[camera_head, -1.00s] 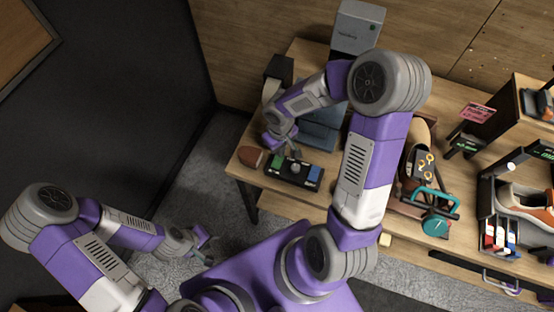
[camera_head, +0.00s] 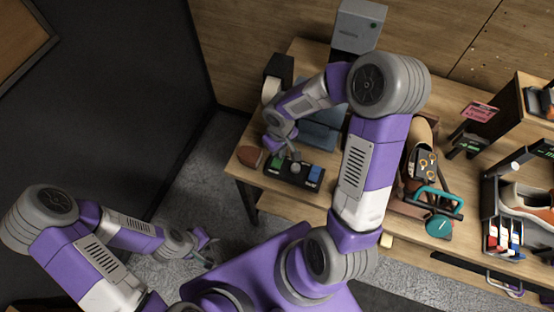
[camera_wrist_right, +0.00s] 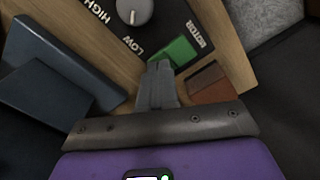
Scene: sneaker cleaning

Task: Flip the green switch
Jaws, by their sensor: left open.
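A black control panel (camera_head: 295,172) lies near the left front corner of the wooden table. It carries a green switch (camera_head: 276,163), a grey knob and a blue switch (camera_head: 315,173). In the right wrist view the green switch (camera_wrist_right: 174,53) sits beside the word MOTOR. My right gripper (camera_head: 290,151) is above the panel, fingers together and empty. In its wrist view the fingertips (camera_wrist_right: 159,68) end right beside the green switch; I cannot tell whether they touch it. My left gripper (camera_head: 210,245) is open and empty, off the table at the lower left.
A brown object (camera_head: 250,156) lies left of the panel and shows close by in the wrist view (camera_wrist_right: 210,82). Blue folded material (camera_head: 322,132) lies behind the panel. A teal-handled tool (camera_head: 438,212) and a shoe (camera_head: 530,203) are to the right.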

